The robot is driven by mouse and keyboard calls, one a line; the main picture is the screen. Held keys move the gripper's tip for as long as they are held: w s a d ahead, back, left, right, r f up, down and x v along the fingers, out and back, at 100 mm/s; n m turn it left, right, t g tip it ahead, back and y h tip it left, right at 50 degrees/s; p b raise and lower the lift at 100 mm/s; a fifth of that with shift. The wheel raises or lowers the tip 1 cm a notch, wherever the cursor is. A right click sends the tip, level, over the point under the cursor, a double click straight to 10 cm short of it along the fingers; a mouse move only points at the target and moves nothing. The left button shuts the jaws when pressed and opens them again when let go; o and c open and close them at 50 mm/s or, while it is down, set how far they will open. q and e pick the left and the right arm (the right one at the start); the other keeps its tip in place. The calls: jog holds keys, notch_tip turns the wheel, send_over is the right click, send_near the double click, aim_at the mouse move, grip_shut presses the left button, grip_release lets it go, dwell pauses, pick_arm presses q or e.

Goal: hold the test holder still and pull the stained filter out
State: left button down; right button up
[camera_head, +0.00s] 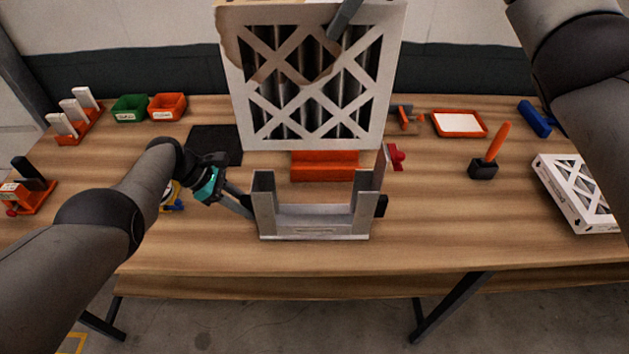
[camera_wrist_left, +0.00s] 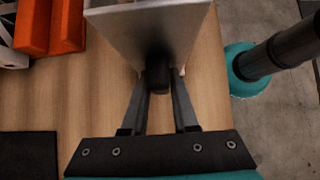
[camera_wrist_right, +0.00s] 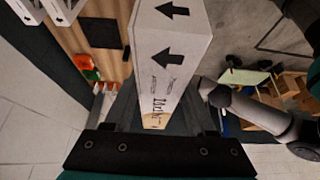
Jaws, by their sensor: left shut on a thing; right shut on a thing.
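The stained filter (camera_head: 382,90) is a white frame with an X lattice, dark pleats and a brown stain at its upper left. It hangs upright above the grey test holder (camera_head: 318,222), its lower edge apart from the holder's uprights. My right gripper (camera_head: 345,18) is shut on its top edge; in the right wrist view the filter's side (camera_wrist_right: 170,60) with black arrows sits between the fingers. My left gripper (camera_head: 246,207) is shut on a dark knob (camera_wrist_left: 158,72) on the holder's left side. The holder stands on the table.
Behind the holder is an orange block (camera_head: 325,165). On the wooden table (camera_head: 450,230) are another white filter (camera_head: 565,195) at right, an orange-handled tool (camera_head: 497,142), a red-rimmed tray (camera_head: 484,132), a dark mat (camera_head: 228,150) and green (camera_head: 130,107) and orange (camera_head: 167,106) bins.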

pick_arm(q)
jog(key=c, duration=0.7)
grip_release()
jog(key=shift+o, duration=0.5)
jog(key=v, duration=1.2)
